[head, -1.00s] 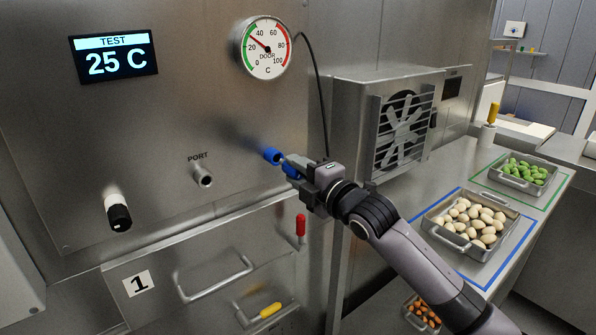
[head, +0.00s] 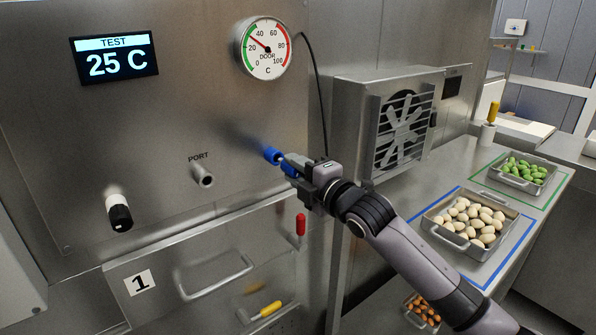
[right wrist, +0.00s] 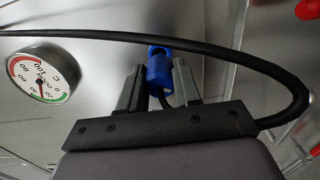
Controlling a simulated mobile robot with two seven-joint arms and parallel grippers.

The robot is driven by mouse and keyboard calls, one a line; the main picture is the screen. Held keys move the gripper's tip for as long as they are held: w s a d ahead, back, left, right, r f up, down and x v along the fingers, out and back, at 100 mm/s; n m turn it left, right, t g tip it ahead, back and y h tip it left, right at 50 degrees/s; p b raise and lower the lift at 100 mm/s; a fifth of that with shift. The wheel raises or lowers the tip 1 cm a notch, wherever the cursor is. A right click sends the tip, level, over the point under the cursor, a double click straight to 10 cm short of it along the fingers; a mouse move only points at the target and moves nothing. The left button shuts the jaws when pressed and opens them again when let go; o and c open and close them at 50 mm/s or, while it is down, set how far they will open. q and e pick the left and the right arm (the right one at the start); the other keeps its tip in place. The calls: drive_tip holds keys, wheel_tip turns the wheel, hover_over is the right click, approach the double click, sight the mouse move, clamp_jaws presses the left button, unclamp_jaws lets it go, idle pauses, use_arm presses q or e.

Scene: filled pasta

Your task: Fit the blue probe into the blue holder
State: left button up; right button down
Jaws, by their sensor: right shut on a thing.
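The blue holder (head: 271,154) is on the steel wall, right of the PORT fitting. My right gripper (head: 291,166) is just in front of it, shut on the blue probe (head: 289,169). In the right wrist view the probe (right wrist: 159,76) is between the two dark fingers, with a blue ring shape at its far end that looks like the holder (right wrist: 158,51). The two look very close or touching; I cannot tell whether the probe is seated. A black cable (right wrist: 262,66) runs in an arc past the gripper. My left gripper is not in view.
A round gauge (head: 267,47) and the metal PORT stub (head: 203,175) are on the wall. A fan unit (head: 390,120) stands to the right. A red handle (head: 300,225) is below the gripper. Trays of pale (head: 432,222) and green (head: 493,172) pasta are on the right counter.

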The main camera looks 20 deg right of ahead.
drive_tip(key=shift+x, duration=1.4)
drive_tip(key=shift+r, duration=0.1)
idle(1.0)
drive_tip(key=shift+c, duration=2.4)
unclamp_jaws()
drive_tip(key=shift+w, duration=0.1)
drive_tip(key=shift+p, duration=0.3)
drive_tip(key=shift+p+v, duration=0.6)
drive_tip(key=shift+v, duration=0.4)
drive_tip(key=p+v, duration=0.2)
drive_tip(key=v, duration=0.3)
